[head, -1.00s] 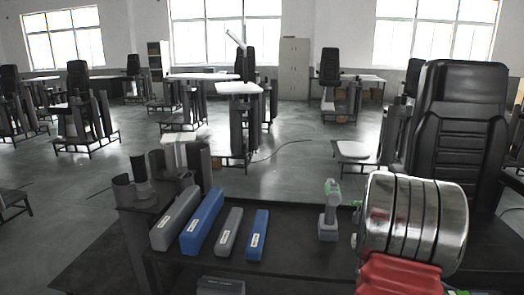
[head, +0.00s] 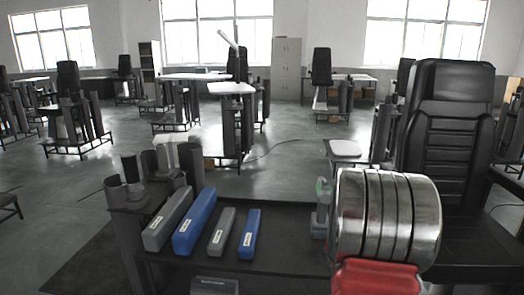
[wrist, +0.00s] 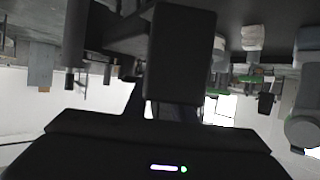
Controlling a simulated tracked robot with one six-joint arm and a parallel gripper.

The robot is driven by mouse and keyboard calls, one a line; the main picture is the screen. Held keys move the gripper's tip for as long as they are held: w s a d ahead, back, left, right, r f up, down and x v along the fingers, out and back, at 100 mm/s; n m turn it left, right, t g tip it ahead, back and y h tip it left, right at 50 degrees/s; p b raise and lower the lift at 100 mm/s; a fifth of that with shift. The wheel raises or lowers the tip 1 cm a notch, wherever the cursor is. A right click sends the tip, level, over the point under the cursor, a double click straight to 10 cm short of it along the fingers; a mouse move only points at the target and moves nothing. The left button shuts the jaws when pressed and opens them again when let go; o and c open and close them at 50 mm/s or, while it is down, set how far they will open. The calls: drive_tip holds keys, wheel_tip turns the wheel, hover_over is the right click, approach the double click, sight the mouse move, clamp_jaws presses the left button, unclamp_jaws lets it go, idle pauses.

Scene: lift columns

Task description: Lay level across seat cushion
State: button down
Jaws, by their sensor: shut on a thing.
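A black padded chair (head: 447,130) stands at the right in the head view. Its dark seat cushion (head: 475,240) shows in part, low and right of my large silver arm joint. My gripper (wrist: 160,125) shows as a wide black body along the bottom of the wrist view, with small lights on it. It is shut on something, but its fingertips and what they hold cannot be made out. No level can be picked out for sure. The head view does not show my gripper.
A dark deck in front holds grey and blue labelled bars (head: 195,222) and a green-and-grey tool (head: 321,208), partly behind my arm. Workstations with lift columns (head: 237,120) stand across the room. Open floor (head: 270,175) lies beyond the deck.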

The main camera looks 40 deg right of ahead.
drive_tip(key=w+a+n+t+y, duration=0.4)
drive_tip(key=w+a+n+t, duration=0.6)
drive_tip(key=w+a, duration=1.3)
drive_tip(key=w+a+n+t+y, duration=0.1)
drive_tip(key=w+a+n+y, duration=0.1)
drive_tip(key=a, duration=0.9)
drive_tip(key=w+a+n+t+y, duration=0.1)
drive_tip(key=w+a+n+y, duration=0.2)
drive_tip(key=a, duration=0.8)
drive_tip(key=w+a+n+t+y, duration=0.2)
drive_tip(key=w+a+n+y, duration=0.1)
drive_tip(key=a, duration=0.8)
drive_tip(key=shift+w+a+y, duration=0.2)
drive_tip(key=shift+w+y, duration=0.2)
drive_tip(key=shift+y, duration=0.3)
drive_tip(key=s+f, duration=0.5)
drive_tip(key=f, duration=0.1)
drive_tip(key=shift+d+f, duration=0.1)
drive_tip(key=shift+d, duration=0.1)
